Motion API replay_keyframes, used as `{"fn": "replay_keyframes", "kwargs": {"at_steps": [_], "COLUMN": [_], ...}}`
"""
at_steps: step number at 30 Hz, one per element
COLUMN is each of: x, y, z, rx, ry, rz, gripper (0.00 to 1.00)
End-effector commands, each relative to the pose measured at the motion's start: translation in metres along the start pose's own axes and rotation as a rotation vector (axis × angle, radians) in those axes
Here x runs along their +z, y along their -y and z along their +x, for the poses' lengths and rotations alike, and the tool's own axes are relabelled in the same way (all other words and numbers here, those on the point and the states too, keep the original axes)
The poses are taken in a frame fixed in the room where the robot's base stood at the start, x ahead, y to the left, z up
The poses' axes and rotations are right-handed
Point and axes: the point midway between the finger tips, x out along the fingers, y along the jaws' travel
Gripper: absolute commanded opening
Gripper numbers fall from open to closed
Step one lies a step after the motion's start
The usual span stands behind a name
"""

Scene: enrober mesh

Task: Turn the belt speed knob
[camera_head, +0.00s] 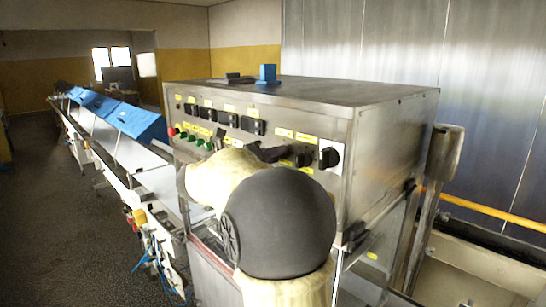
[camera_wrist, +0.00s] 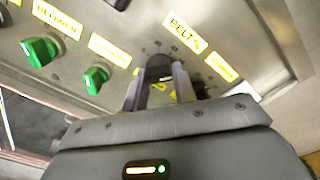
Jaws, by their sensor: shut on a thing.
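The belt speed knob (camera_wrist: 159,66) is black and sits on the metal panel below a yellow label (camera_wrist: 184,32) that begins "BELT" in the wrist view. My gripper (camera_wrist: 160,84) reaches up to it, with one finger on each side, shut on the knob. The fingers cover much of the knob, so its pointer cannot be read. In the head view my gripper (camera_head: 268,152) is against the front of the control cabinet (camera_head: 370,150), and my arm hides part of the panel there.
Two green knobs (camera_wrist: 40,50) (camera_wrist: 96,78) sit left of my gripper in the wrist view. A large black knob (camera_head: 329,157) is to its right in the head view. A conveyor (camera_head: 120,150) with blue covers (camera_head: 138,121) runs along the left. Open floor (camera_head: 60,220) lies further left.

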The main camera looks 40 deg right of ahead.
Motion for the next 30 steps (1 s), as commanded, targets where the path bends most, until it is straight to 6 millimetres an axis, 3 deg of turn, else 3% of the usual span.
{"fn": "replay_keyframes", "kwargs": {"at_steps": [14, 30], "x": [0.0021, 0.0043], "y": [0.0009, 0.0027], "z": [-0.0006, -0.0007], "rx": [-0.001, -0.004], "ry": [0.007, 0.009], "rz": [-0.179, -0.669], "gripper": [0.04, 0.04]}}
